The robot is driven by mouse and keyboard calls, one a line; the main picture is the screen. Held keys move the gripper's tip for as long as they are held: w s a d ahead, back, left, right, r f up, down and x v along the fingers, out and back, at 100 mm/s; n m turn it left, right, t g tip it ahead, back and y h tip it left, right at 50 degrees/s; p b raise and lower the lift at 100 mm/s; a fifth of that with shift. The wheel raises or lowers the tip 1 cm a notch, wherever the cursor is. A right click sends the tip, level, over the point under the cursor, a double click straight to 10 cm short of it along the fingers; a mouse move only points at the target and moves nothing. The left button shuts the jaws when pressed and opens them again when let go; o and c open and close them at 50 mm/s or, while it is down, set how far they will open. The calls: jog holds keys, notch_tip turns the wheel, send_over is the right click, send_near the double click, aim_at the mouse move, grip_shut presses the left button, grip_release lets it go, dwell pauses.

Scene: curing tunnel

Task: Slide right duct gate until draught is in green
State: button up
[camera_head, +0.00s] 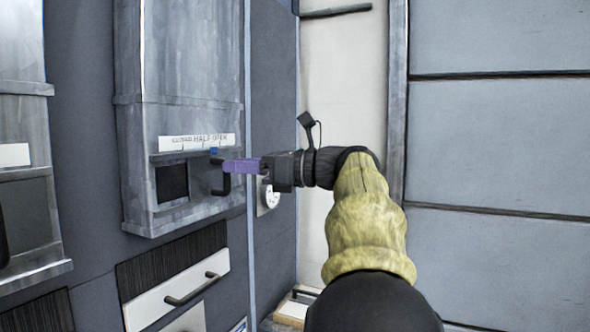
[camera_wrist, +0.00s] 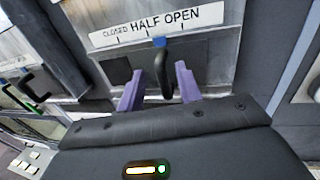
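The right duct (camera_head: 190,60) is a grey metal box on the wall. Its gate has a black bar handle (camera_head: 220,186) beside a dark square opening (camera_head: 172,183). A white scale strip (camera_head: 197,141) reads CLOSED, HALF, OPEN. A blue pointer (camera_wrist: 159,42) stands below the strip near HALF. My gripper (camera_head: 232,166) has purple fingers, apart on either side of the handle (camera_wrist: 166,72). A gap shows left of the handle; the right finger is close to it, and contact is unclear. A round white dial (camera_head: 270,194) is partly hidden behind my gripper; its reading and colours are not legible.
Another duct (camera_head: 24,130) stands at the far left, with a black handle (camera_wrist: 35,85) showing in the wrist view. Below the right duct is a white drawer front (camera_head: 180,290) with a dark handle. Large grey panels (camera_head: 500,140) fill the right side.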

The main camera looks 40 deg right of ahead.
jog(key=b+v, duration=0.3)
jog(key=v, duration=1.3)
jog(key=shift+d, duration=0.1)
jog(key=w+a+f+g+h+b, duration=0.1)
jog(key=w+f+h, duration=0.1)
jog(key=w+f, duration=0.5)
jog(key=w+a+f+g+h+b, duration=0.1)
jog(key=w+a+f+b, duration=0.15)
jog(key=f, duration=0.85)
jog(key=w+a+f+n+g+h+b, duration=0.1)
jog(key=a+f+n+g, duration=0.15)
jog(key=f, duration=0.65)
jog(key=w+a+f+n+g+h, duration=0.1)
jog(key=a+f+n+g+h, duration=0.2)
jog(key=f, duration=0.7)
jog(key=s+a+f+n+g+h+b, duration=0.1)
jog(key=s+a+f+n, duration=0.4)
jog(key=f+n, duration=0.2)
jog(key=s+a+f+n+g+h+b, duration=0.1)
jog(key=s+a+f+n+h+b, duration=0.1)
jog(key=s+a+f+n, duration=0.3)
jog(key=s+a+f+n+g+h+b, duration=0.1)
jog(key=s+a+f+n, duration=0.4)
jog(key=f+n, duration=0.5)
notch_tip(320, 180, down, 5)
jog(key=shift+f+g+h+b, duration=0.1)
jog(key=shift+g+h+b, duration=0.25)
jog(key=shift+b, duration=0.1)
